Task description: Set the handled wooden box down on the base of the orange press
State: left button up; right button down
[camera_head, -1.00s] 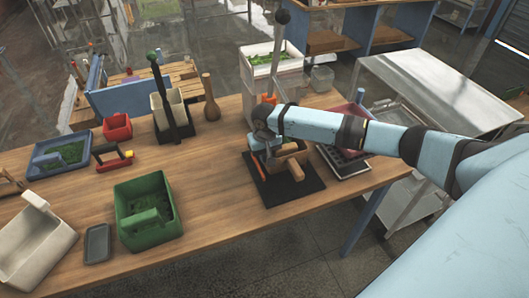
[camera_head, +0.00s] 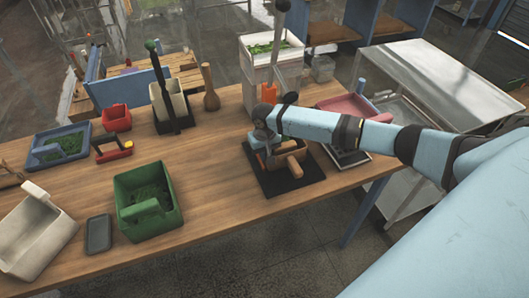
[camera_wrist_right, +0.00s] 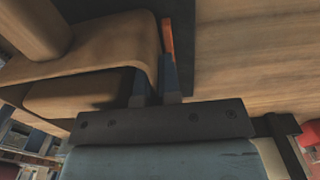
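The handled wooden box (camera_head: 297,152) is at the black base plate (camera_head: 268,183) of the orange press, partly hidden by my right gripper. Its light wooden handle block shows on the near side. The press has an orange part (camera_head: 269,92) and a tall lever with a dark knob, behind my wrist. My right gripper (camera_head: 266,157) is at the box's left side. In the right wrist view, its fingers (camera_wrist_right: 156,88) straddle the edge of the box wall (camera_wrist_right: 110,45) and appear closed on it. I cannot tell whether the box touches the plate. My left gripper is out of view.
A green bin (camera_head: 147,226) and a small grey tray (camera_head: 98,233) stand at the table's front left. A pink tray (camera_head: 347,107) lies right of the press. A white bin (camera_head: 272,62) stands behind. Bare tabletop (camera_head: 215,165) lies left of the plate.

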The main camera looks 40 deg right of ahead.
jog(key=shift+f, duration=0.35)
dwell(0.3)
jog(key=shift+f, duration=0.2)
dwell(0.5)
jog(key=c, duration=1.3)
grip_release()
jog(key=shift+o, duration=0.3)
